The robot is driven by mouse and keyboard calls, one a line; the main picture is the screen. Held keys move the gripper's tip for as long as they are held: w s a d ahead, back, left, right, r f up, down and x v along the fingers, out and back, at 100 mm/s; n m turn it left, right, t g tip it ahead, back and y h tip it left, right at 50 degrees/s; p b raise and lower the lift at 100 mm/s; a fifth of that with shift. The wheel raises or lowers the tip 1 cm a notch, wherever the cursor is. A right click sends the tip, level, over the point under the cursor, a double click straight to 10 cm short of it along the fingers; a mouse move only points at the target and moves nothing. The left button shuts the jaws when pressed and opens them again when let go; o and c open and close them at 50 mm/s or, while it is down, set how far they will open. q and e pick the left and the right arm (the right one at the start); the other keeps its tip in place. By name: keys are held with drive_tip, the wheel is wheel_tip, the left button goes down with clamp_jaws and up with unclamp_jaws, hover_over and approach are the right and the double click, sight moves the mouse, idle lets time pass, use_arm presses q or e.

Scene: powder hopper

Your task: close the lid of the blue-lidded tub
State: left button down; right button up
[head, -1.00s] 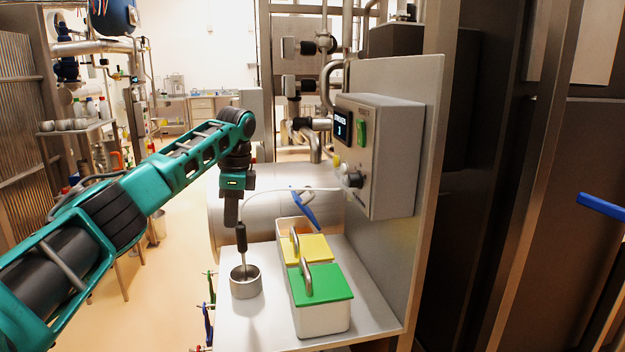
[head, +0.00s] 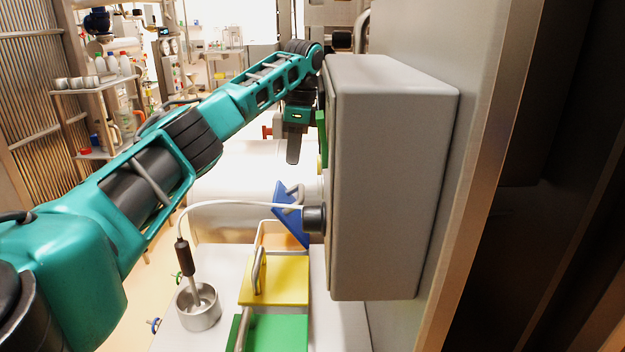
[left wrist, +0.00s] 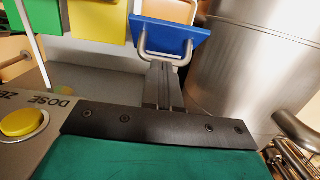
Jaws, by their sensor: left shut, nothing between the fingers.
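The blue lid (head: 291,214) stands raised and steeply tilted over its tub (head: 272,236), whose open top shows behind the yellow-lidded tub. The blue lid also shows in the left wrist view (left wrist: 172,38), with its grey loop handle (left wrist: 147,52) towards the gripper. My left gripper (head: 293,157) is shut and empty, pointing down above the blue lid in the head view. In the left wrist view its fingertips (left wrist: 163,70) appear just by the handle; I cannot tell whether they touch. My right gripper is not in view.
A yellow-lidded tub (head: 274,280) and a green-lidded tub (head: 275,333) stand in front, both closed. A grey control box (head: 390,180) is close on the right. A metal cup (head: 199,308) with a corded probe stands left. A large steel cylinder (head: 235,175) lies behind.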

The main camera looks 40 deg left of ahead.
use_arm(q)
approach(288, 208)
wheel_tip(288, 208, down, 5)
drive_tip(key=shift+s+a+f, duration=0.15)
drive_tip(key=shift+s+a, duration=0.05)
idle(0.3)
drive_tip(key=shift+s+a, duration=0.1)
